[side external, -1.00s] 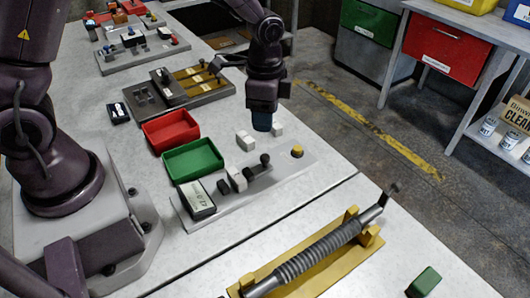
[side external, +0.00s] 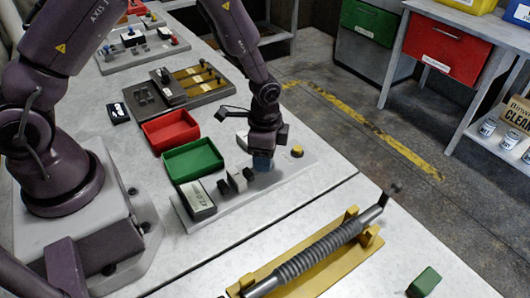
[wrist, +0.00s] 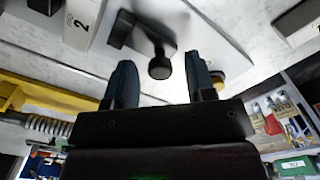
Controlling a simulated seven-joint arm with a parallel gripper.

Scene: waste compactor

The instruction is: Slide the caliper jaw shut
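The caliper fixture is a pale grey plate (side external: 285,174) on the bench. On it stand a display box (side external: 197,200), small dark and white blocks (side external: 237,180), and a dark slider with a round black knob (wrist: 160,68). I take the knobbed slider for the caliper jaw; a gap to the neighbouring blocks cannot be judged. My gripper (side external: 262,163) is down over the knob end and hides the knob in the side view. In the wrist view my gripper (wrist: 163,84) is open, with its two blue fingers on either side of the knob, apart from it.
A yellow button (side external: 297,151) sits at the plate's far right end. Green (side external: 193,160) and red (side external: 170,131) trays lie behind. A ribbed shaft on a yellow stand (side external: 320,250) lies in front. The bench between plate and stand is clear.

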